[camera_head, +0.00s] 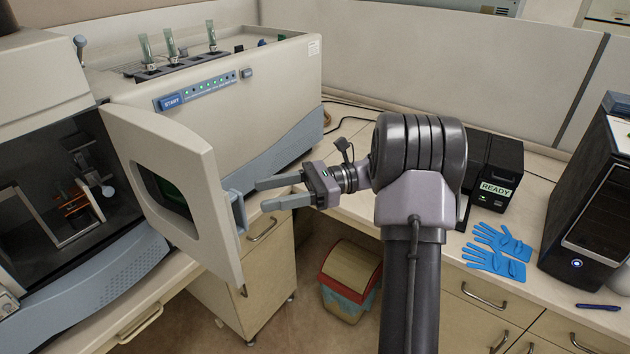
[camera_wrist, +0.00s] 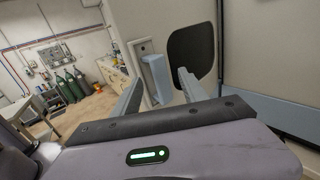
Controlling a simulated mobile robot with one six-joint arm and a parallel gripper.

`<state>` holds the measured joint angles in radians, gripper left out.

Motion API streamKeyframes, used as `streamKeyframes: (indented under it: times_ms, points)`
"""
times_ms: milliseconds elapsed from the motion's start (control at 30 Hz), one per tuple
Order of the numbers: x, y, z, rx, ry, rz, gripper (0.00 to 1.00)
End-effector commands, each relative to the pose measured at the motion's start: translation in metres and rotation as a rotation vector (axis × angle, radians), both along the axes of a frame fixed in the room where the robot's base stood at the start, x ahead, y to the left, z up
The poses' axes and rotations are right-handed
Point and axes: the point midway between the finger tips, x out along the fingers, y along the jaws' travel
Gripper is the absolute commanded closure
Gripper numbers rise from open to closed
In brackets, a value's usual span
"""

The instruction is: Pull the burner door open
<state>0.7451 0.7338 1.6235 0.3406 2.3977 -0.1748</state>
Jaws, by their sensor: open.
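The burner door (camera_head: 185,190) is a cream panel with a dark oval window. In the head view it stands swung out from the spectrometer (camera_head: 60,110), with the dark burner compartment (camera_head: 65,185) exposed at left. A blue-grey handle (camera_head: 238,210) sticks out near the door's free edge. My gripper (camera_head: 262,195) is open, its two fingers pointing left toward the handle, with a small gap seeming to lie between them. In the wrist view the handle (camera_wrist: 157,78) shows between the two fingers, and the door (camera_wrist: 175,25) fills the area beyond. I cannot tell whether either finger touches the handle.
A bench runs along the back and right, with a black box marked READY (camera_head: 495,170), blue gloves (camera_head: 497,250) and a computer tower (camera_head: 595,205). A red bin (camera_head: 348,280) stands on the floor below my arm. Cabinet drawers sit under the door.

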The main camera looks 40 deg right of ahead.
Motion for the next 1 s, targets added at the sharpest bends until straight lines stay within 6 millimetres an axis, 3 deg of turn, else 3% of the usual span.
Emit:
streamKeyframes:
  times_ms: [200, 400, 867, 933, 1000]
  points:
    - [-0.020, -0.065, 0.002, 0.001, 0.000, -0.003, 0.49]
    - [-0.030, -0.095, 0.002, 0.001, 0.000, -0.001, 0.49]
    - [-0.031, -0.100, 0.000, 0.000, 0.000, 0.000, 0.49]
    - [-0.032, -0.093, 0.001, -0.018, -0.004, 0.016, 0.49]
    - [-0.037, -0.064, 0.004, -0.107, -0.025, 0.089, 0.49]
